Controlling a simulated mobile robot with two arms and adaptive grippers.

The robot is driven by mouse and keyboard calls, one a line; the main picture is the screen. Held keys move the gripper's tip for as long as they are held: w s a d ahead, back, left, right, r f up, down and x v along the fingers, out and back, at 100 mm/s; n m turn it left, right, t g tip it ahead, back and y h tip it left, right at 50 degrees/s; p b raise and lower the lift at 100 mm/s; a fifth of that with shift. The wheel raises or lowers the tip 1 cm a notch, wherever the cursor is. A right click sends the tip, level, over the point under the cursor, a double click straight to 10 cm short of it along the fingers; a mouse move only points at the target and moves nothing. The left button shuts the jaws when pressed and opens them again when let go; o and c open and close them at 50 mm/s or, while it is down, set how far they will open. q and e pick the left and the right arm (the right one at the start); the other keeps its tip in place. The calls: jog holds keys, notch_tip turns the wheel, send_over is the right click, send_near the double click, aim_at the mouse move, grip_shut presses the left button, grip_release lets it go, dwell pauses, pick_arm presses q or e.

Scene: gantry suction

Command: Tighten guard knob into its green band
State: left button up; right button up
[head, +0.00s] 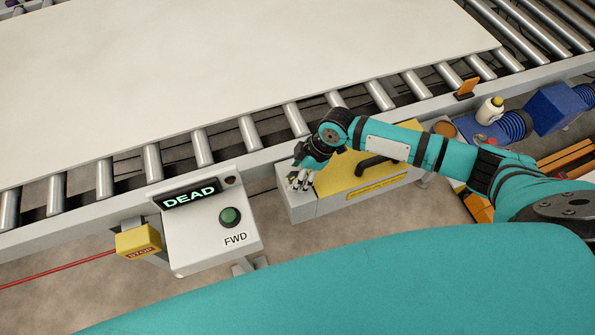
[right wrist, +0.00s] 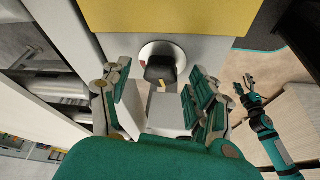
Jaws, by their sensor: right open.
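The guard knob (right wrist: 160,68) is black and sits on a round pale disc on the grey housing, in the right wrist view. In the head view my right gripper (head: 300,181) is over the left end of the grey housing (head: 308,208) and hides the knob. My left gripper (right wrist: 247,92) shows at the right of the right wrist view, fingers apart and empty.
The yellow guard (head: 350,178) with a black handle is right of my right gripper. A control box (head: 210,245) reading DEAD, with a green button, stands to the left. The roller conveyor (head: 246,132) carries a large pale sheet (head: 220,70) behind. A white bottle (head: 490,110) stands at right.

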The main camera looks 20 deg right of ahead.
jog(key=shift+f, duration=0.15)
jog(key=shift+c, duration=0.4)
jog(key=c, duration=1.1)
jog(key=shift+s+a+r+m+p, duration=0.1)
jog(key=shift+r+m+p, duration=0.1)
jog(key=shift+m+p, duration=0.65)
jog(key=m+t+p, duration=0.1)
jog(key=m+p, duration=0.1)
jog(key=p, duration=0.2)
jog(key=shift+s+h, duration=0.1)
jog(key=shift+h, duration=0.2)
jog(key=shift+f+m+t+h+p, duration=0.15)
jog(key=shift+m+t+h+p, duration=0.25)
jog(key=shift+m+p, duration=0.8)
